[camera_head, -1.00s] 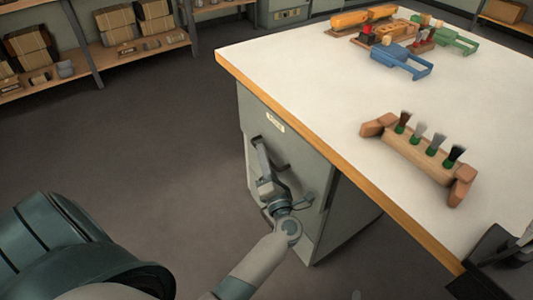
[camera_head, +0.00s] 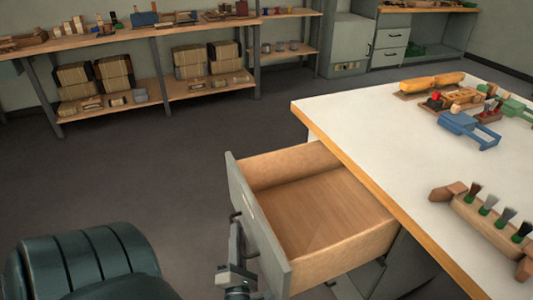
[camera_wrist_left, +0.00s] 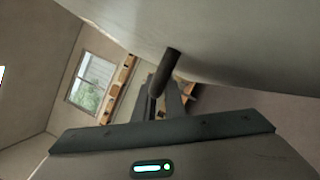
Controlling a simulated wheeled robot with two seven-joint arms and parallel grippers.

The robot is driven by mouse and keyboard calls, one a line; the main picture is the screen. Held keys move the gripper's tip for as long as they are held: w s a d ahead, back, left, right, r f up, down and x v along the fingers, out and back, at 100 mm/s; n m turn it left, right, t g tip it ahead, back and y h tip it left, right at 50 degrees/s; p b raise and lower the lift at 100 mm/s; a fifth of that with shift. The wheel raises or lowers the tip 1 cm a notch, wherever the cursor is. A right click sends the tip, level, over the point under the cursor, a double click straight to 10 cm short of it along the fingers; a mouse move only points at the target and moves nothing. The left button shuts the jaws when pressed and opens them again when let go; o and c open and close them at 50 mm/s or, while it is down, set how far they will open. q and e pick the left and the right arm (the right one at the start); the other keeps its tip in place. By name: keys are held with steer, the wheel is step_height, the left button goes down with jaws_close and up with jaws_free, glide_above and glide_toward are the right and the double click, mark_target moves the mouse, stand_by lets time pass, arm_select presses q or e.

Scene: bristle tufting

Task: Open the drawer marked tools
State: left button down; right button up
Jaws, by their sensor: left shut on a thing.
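The drawer (camera_head: 325,215) is pulled well out from under the workbench. Its wooden inside looks empty. Its grey front panel (camera_head: 262,232) faces left, and I cannot read a label on it from here. My left gripper (camera_head: 236,248) is at the outside of that panel, shut on the dark bar handle (camera_head: 235,215). In the left wrist view the handle (camera_wrist_left: 168,68) runs from the grey panel down between my fingers (camera_wrist_left: 160,98). My right gripper is out of view.
The white workbench top (camera_head: 370,125) has a wooden edge above the drawer. On it are a brush holder (camera_head: 485,222), a blue clamp-like tool (camera_head: 468,130) and other small items. Shelves with boxes (camera_head: 190,62) line the back. The floor (camera_head: 150,165) left of the drawer is clear.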

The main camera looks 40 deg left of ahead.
arm_select(q)
steer(key=s+a, duration=0.2)
steer(key=s, duration=0.4)
steer(key=shift+a, duration=0.25)
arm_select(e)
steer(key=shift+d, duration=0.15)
arm_select(q)
steer(key=c, duration=2.1)
jaws_free()
steer(key=shift+s, duration=0.1)
steer(key=b+v, duration=0.1)
steer(key=v, duration=1.6)
steer(key=shift+b, duration=0.3)
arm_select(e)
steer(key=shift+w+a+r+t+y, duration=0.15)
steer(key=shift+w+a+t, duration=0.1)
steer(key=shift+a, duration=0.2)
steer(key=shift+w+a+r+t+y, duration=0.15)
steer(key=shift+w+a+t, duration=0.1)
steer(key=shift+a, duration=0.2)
arm_select(q)
steer(key=shift+s+d, duration=0.1)
steer(key=shift+d, duration=0.05)
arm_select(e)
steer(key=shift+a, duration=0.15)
